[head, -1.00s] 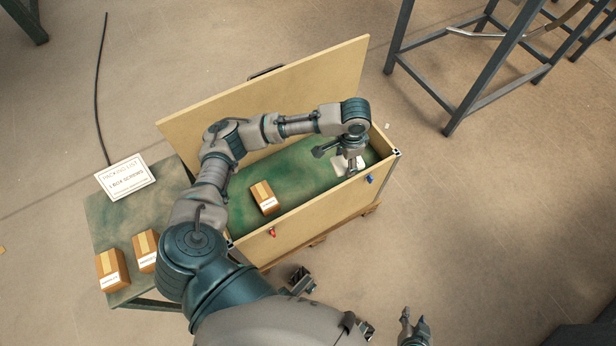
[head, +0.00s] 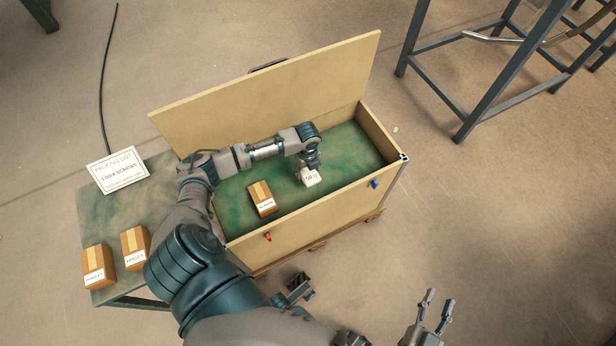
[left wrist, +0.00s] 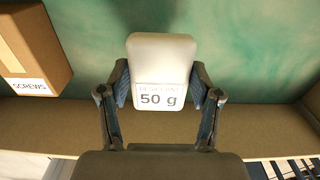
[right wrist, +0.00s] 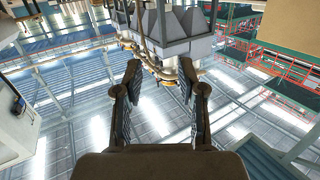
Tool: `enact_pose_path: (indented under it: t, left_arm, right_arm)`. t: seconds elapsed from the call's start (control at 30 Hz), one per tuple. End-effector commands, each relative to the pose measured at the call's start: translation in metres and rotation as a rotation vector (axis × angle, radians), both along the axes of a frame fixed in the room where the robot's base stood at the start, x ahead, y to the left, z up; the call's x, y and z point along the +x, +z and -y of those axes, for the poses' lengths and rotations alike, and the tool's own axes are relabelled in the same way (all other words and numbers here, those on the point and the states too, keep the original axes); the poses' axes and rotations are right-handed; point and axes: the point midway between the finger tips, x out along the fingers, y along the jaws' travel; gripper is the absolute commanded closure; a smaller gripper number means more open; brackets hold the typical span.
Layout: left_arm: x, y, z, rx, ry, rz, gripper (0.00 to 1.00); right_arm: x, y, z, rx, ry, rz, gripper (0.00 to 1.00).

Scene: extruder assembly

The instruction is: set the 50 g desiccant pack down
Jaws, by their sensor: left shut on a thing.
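The white desiccant pack (head: 311,178), labelled 50 g, is held by my left gripper (head: 308,168) inside the open wooden crate (head: 330,215). In the left wrist view the pack (left wrist: 162,65) sits between both fingers of the left gripper (left wrist: 160,90), which touch its sides. The green crate floor lies behind it; I cannot tell whether the pack touches the floor. A brown screws box (head: 262,198) stands on the crate floor to the left of the pack. My right gripper (head: 437,310) is outside the crate at the lower right, open and empty; its parted fingers show in the right wrist view (right wrist: 160,100).
The crate's lid (head: 270,100) stands open at the back. A green side table (head: 120,215) at the left holds two brown boxes (head: 98,265) and a packing list sign (head: 118,170). The right part of the crate floor (head: 350,150) is clear.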

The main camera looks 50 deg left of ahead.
Motion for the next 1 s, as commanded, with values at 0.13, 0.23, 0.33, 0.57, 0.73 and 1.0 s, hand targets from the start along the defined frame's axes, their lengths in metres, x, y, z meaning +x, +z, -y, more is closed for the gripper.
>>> enact_pose_path:
  t: [0.13, 0.23, 0.33, 0.57, 0.73, 1.0]
  left_arm:
    - [-0.001, -0.017, 0.0, -0.001, 0.0, -0.002, 0.71]
    - [-0.001, -0.028, 0.001, -0.001, 0.0, -0.002, 0.71]
    - [-0.002, -0.045, 0.001, -0.001, 0.001, -0.005, 0.71]
    - [0.0, -0.058, 0.001, -0.001, 0.001, 0.001, 0.71]
    - [0.0, -0.057, 0.001, 0.0, 0.001, 0.001, 0.71]
    - [0.0, -0.059, 0.001, 0.0, 0.001, 0.001, 0.11]
  right_arm:
    - [0.002, 0.011, -0.002, 0.027, 0.001, 0.091, 0.6]
    - [0.002, 0.02, -0.003, 0.046, 0.001, 0.153, 0.6]
    - [0.001, 0.032, -0.005, 0.075, 0.001, 0.246, 0.6]
    - [-0.002, 0.05, -0.006, 0.109, 0.001, 0.359, 0.6]
    - [-0.002, 0.051, -0.006, 0.108, 0.001, 0.359, 0.6]
    - [-0.001, 0.05, -0.006, 0.11, 0.001, 0.36, 0.6]
